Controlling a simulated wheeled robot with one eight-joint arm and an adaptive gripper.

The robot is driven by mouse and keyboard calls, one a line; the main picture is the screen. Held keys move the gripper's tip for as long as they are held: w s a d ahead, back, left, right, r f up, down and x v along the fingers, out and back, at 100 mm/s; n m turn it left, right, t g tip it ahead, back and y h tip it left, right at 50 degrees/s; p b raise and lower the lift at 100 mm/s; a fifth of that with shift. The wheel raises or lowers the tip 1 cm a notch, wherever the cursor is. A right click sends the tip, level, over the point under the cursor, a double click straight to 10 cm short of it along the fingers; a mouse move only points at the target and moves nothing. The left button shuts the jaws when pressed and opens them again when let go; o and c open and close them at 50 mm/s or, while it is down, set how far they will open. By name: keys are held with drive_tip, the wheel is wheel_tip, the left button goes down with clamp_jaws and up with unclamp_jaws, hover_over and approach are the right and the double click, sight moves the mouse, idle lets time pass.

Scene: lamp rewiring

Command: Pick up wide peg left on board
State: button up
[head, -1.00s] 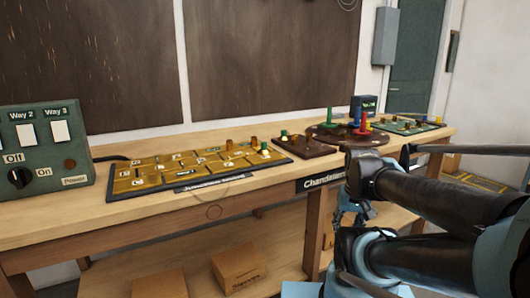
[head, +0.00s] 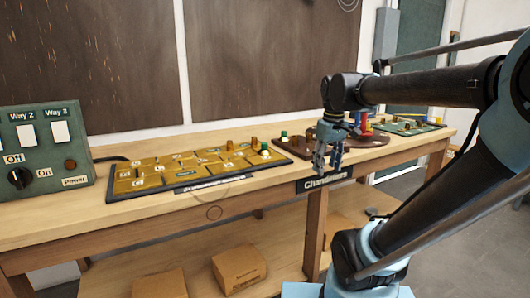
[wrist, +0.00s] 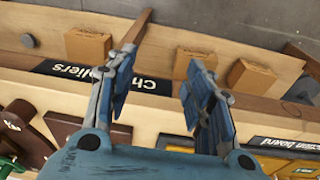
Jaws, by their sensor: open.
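A yellow gridded board (head: 150,180) lies on the bench and carries small brown pegs (head: 229,145) and a green-topped peg (head: 264,149) near its right end. A dark brown board (head: 290,150) beside it carries more pegs (head: 295,141). I cannot tell which one is the wide left peg. My gripper (head: 327,164) is open and empty, pointing down in front of the bench edge, by the Chandeliers label. In the wrist view its fingers (wrist: 160,78) are spread over the bench's front edge, and the yellow board (wrist: 290,166) shows only at the lower right corner.
A round brown base (head: 372,139) with coloured pegs and a green board (head: 410,127) stand further right. A green switch box (head: 45,150) stands at the left. Cardboard boxes (head: 239,268) sit on the lower shelf. Bare bench top (head: 110,207) runs along the front.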

drive_tip(key=w+a+r+n, duration=0.5)
drive_tip(key=w+a+r, duration=0.4)
drive_tip(key=r, duration=0.2)
wheel_tip(320, 180, up, 7)
drive_tip(key=n+g, duration=0.1)
drive_tip(key=n, duration=0.4)
hover_over(264, 143)
drive_tip(key=f, duration=1.7)
drive_tip(key=shift+w+f, duration=0.15)
drive_tip(key=shift+w, duration=0.05)
clamp_jaws()
